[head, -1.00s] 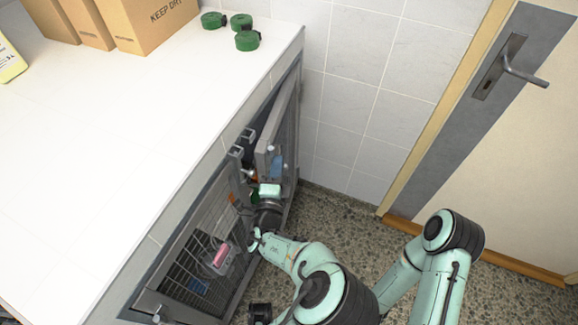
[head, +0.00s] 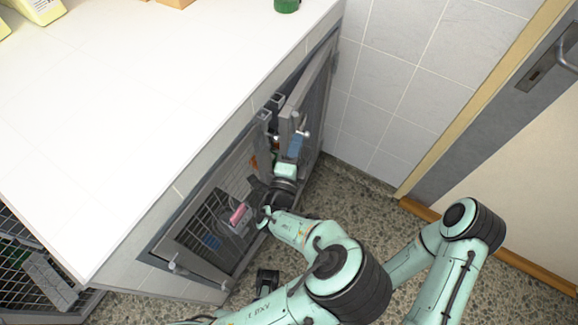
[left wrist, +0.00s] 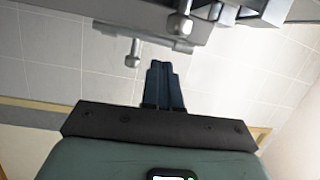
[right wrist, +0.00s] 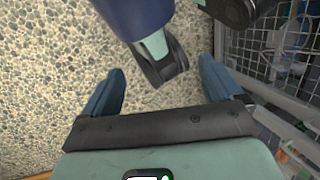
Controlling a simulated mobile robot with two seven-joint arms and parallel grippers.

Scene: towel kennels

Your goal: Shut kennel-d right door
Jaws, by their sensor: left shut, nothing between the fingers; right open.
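Under the white counter, a kennel has a mesh left door (head: 205,225) lying near its frame and a grey right door (head: 318,90) standing ajar. The right door's free edge is clear of the latch post, with a bolt knob on it. My left gripper (head: 296,146) is shut and empty, its blue fingers close beside that free edge; contact cannot be told. In the left wrist view the shut fingers (left wrist: 163,68) point towards grey door metal (left wrist: 150,22) with bolt knobs. My right gripper (right wrist: 160,66) is open and empty over the speckled floor. No kennel label is readable.
A tiled wall (head: 395,80) closes the space behind the right door. Another mesh kennel (head: 40,280) shows at lower left. The speckled floor (head: 345,185) is free in front. A room door (head: 500,160) stands at right. My other arm's dark link (right wrist: 165,65) is close to the right gripper.

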